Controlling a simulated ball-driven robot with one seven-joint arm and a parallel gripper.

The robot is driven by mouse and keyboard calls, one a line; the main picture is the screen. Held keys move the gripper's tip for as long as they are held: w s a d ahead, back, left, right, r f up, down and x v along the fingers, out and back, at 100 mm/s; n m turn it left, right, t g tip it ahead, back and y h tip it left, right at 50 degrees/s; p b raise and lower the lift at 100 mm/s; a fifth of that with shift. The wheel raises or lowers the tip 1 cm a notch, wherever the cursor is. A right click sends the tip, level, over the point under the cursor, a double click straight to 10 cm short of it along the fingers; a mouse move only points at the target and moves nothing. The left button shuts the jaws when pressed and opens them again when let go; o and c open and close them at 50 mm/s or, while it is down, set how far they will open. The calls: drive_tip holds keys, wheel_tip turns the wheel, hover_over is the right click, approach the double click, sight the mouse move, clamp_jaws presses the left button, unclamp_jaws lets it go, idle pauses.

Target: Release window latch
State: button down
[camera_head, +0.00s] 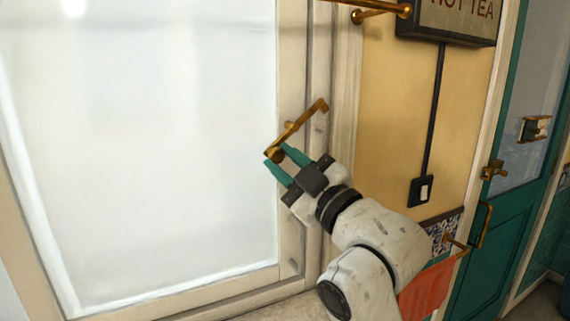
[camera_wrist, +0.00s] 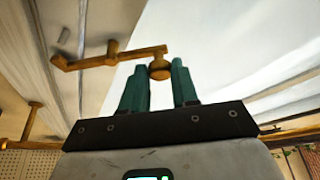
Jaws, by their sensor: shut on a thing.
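The window latch (camera_head: 306,118) is a brass bar on the right side of the pale window frame (camera_head: 291,60). In the head view it slants from upper right to a rounded knob at lower left. My gripper (camera_head: 278,155) has its two teal fingers at that lower-left end, shut on the latch knob. The wrist view also shows the latch (camera_wrist: 108,59), with the knob (camera_wrist: 160,71) between the fingertips of my gripper (camera_wrist: 159,66). The window pane (camera_head: 150,140) is frosted and bright. Part of the knob is hidden by the fingers.
A brass rail (camera_head: 375,12) sticks out above, near a hot tea sign (camera_head: 455,20). A black switch (camera_head: 420,191) is on the yellow wall. An orange cloth (camera_head: 432,286) hangs below my arm's right side. A teal door (camera_head: 492,255) stands at the right.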

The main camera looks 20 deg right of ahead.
drive_tip(key=c, duration=0.9)
unclamp_jaws()
drive_tip(key=shift+o, duration=0.2)
drive_tip(key=shift+s+f, duration=0.1)
drive_tip(key=p+v, duration=0.4)
drive_tip(key=v, duration=0.6)
drive_tip(key=shift+s, duration=0.25)
drive_tip(key=shift+d+f+p, duration=0.1)
drive_tip(key=shift+p, duration=0.2)
drive_tip(key=shift+f, duration=0.1)
